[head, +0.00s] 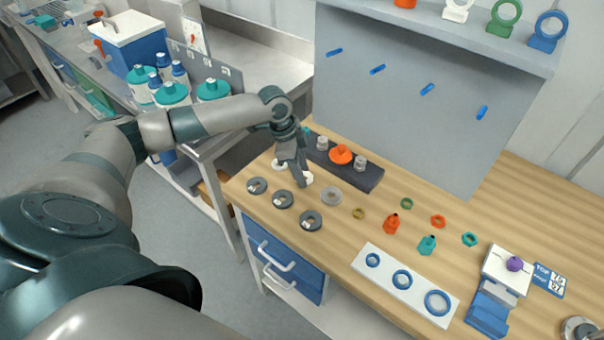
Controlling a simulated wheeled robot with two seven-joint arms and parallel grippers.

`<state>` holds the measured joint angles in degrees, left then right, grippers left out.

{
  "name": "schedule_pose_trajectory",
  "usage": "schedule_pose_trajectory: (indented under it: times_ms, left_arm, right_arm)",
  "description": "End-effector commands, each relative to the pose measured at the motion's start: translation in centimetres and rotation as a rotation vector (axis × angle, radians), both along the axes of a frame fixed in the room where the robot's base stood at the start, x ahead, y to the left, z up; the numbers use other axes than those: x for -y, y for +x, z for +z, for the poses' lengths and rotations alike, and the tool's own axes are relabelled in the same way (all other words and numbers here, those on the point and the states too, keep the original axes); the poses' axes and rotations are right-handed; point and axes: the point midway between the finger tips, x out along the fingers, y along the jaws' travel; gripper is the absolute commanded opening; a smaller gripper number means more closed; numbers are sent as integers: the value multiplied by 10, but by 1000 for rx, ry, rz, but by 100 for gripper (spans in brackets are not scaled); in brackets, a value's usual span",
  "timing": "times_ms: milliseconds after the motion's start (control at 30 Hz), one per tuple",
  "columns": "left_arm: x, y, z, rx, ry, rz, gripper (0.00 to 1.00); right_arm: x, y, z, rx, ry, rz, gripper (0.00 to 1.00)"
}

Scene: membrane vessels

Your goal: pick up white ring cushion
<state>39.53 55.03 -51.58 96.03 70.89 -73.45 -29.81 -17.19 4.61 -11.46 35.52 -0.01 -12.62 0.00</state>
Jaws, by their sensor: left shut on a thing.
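The white ring cushion (307,179) is at the left part of the wooden bench, mostly hidden behind my left gripper. White parts of it show on both sides of the fingers. My left gripper (297,176) points down at it and is shut on it. I cannot tell whether the cushion touches the bench top. My right gripper is not in view.
Dark grey rings (283,200) lie in front of the gripper, and a light grey ring (331,196) lies to its right. A dark rack (367,180) with an orange knob (341,154) stands close behind. A white strip (384,287) holds blue rings.

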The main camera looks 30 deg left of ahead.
Motion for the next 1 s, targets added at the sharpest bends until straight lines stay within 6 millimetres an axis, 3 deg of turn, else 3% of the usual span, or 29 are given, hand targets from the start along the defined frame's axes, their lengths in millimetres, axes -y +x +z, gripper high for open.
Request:
schedule_pose_trajectory:
  times_ms: [267, 700, 1000]
  left_arm:
    - [0, 1, 34, 6, 0, -2, 18]
    - [83, 18, 83, 5, -3, -4, 18]
    - [112, 23, 102, 2, 0, -1, 18]
  right_arm:
    - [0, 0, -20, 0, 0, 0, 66]
    - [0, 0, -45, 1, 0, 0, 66]
    - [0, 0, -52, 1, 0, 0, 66]
